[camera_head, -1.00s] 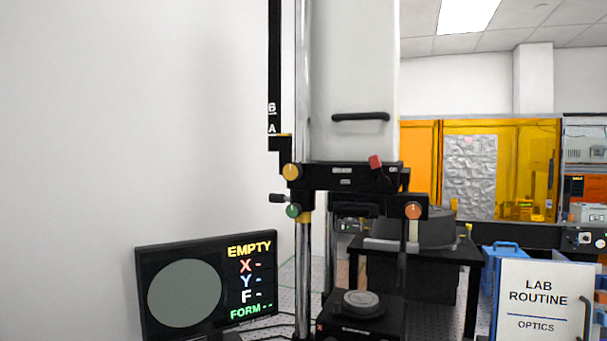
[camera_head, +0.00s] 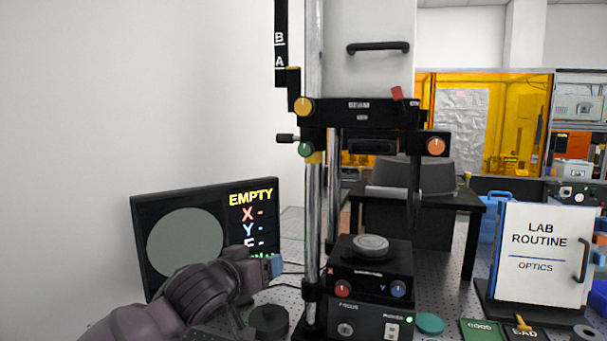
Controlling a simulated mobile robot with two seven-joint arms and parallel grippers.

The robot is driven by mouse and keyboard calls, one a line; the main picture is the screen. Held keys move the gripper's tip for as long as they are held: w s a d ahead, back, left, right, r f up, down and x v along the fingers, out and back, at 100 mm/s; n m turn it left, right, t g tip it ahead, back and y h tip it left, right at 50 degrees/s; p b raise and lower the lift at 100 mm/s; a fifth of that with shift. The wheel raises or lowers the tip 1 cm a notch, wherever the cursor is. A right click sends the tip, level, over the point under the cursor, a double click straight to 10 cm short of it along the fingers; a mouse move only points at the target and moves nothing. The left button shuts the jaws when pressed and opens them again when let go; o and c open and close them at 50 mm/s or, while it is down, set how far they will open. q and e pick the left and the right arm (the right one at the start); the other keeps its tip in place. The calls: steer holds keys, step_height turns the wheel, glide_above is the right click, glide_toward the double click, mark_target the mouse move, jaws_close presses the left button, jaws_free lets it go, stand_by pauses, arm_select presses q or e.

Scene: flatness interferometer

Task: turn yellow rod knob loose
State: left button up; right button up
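The yellow knob (camera_head: 305,107) sits at the left end of the black beam bracket (camera_head: 360,108), beside the chrome rod (camera_head: 314,200). A green knob (camera_head: 305,149) is just below it, and an orange knob (camera_head: 437,146) is on the right side of the bracket. My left gripper (camera_head: 276,265) is low at the left, in front of the monitor and well below the yellow knob, touching no knob. Its fingers are small and seen side-on, so I cannot tell if they are open. My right gripper is not in view.
The monitor (camera_head: 136,230) reads EMPTY, partly covered by my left arm. The black instrument base (camera_head: 370,290) has red and blue knobs and a grey disc (camera_head: 370,244) on top. A LAB ROUTINE board (camera_head: 542,245) stands at right. Green GOOD (camera_head: 478,330) and black BAD cards lie in front.

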arm_select(q)
steer(key=w+d+r+t+b, duration=0.1)
steer(key=d+r, duration=0.3)
steer(key=r, duration=1)
steer(key=n+t+y+b, duration=0.1)
steer(key=t+b, duration=0.1)
glide_toward(302, 105)
steer(key=p+x, duration=0.1)
steer(key=x, duration=0.9)
steer(key=shift+w+d, duration=0.1)
steer(key=shift+w, duration=0.15)
steer(key=c, duration=0.9)
